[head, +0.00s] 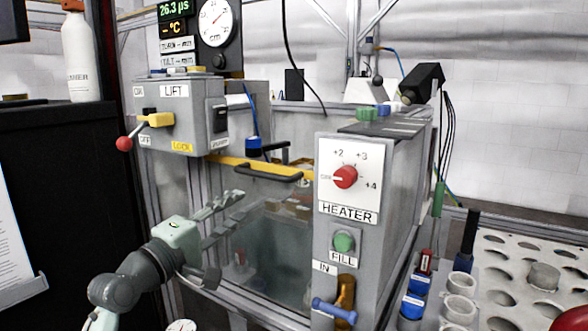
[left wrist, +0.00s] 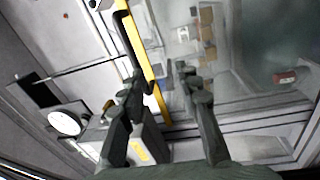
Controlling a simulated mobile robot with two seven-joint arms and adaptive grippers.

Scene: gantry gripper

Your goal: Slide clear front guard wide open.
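The clear front guard (head: 270,250) is a see-through panel between the lift box and the heater panel. A yellow bar (head: 235,161) with a black handle (head: 268,177) runs along its top edge. My left gripper (head: 238,210) is open, in front of the guard, below and left of the handle. In the left wrist view, the fingers (left wrist: 160,75) are spread, with the yellow bar (left wrist: 128,32) and black handle (left wrist: 131,40) showing beyond them. I cannot tell whether a finger touches the handle; nothing is held. My right gripper is not in view.
The lift box (head: 174,115) with its red-knobbed lever stands left of the guard. The heater panel (head: 347,195) with red knob and green button stands right, a blue-handled valve (head: 334,312) below. A rack with holes (head: 510,270) is at far right.

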